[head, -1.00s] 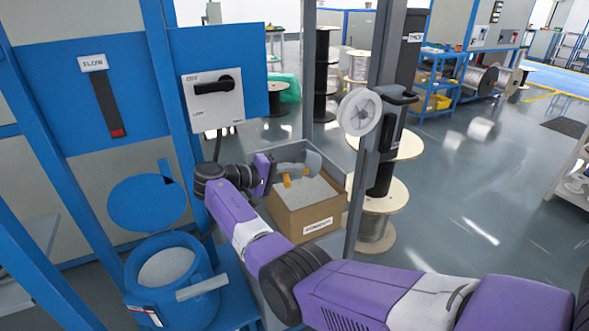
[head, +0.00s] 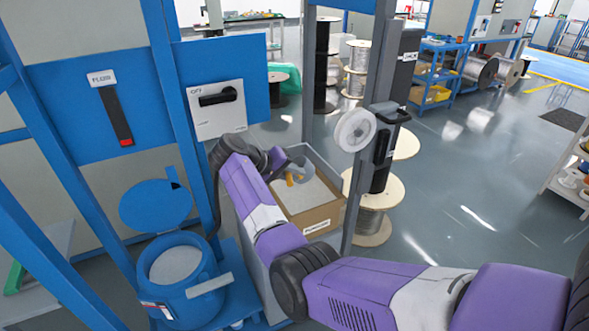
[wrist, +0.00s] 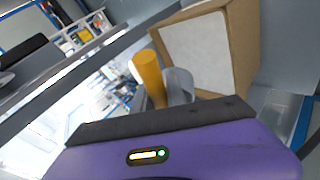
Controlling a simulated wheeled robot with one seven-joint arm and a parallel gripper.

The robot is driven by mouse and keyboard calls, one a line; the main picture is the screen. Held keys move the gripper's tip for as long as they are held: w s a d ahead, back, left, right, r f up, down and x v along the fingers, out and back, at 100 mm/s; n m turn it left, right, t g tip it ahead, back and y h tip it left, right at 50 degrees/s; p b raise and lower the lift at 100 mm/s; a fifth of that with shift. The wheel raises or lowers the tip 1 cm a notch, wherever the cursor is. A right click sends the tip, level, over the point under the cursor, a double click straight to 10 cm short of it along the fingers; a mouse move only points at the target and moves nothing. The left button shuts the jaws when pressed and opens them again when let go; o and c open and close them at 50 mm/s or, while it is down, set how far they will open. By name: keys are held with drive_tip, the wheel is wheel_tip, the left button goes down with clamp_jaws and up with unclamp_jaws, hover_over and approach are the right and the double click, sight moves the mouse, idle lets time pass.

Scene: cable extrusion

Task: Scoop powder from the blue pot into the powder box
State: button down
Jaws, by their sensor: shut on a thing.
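The blue pot (head: 196,301) stands at the lower left with its round lid (head: 155,206) raised and pale powder (head: 175,264) inside. The powder box (head: 318,217) is an open cardboard box with a white label and a pale surface inside. In the wrist view the box (wrist: 243,40) is at the upper middle. My wrist partly hides the gripper in the head view. I cannot tell whether the bowl holds powder.
A grey post (head: 365,130) with a white reel (head: 355,130) stands close to the box's right. A blue panel with a black switch (head: 217,96) is behind my wrist. Wooden cable spools (head: 376,200) stand right of the post. Open floor lies farther right.

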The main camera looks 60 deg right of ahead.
wheel_tip(320, 180, up, 3)
drive_tip(key=t+y+p, duration=0.2)
drive_tip(key=p, duration=0.2)
drive_tip(key=m+t+y+p, duration=0.1)
drive_tip(key=t+y+p, duration=0.1)
drive_tip(key=p, duration=0.3)
drive_tip(key=shift+r+m+t+y+p, duration=0.1)
drive_tip(key=shift+m+t+y+p, duration=0.2)
drive_tip(key=shift+t, duration=0.1)
idle(1.0)
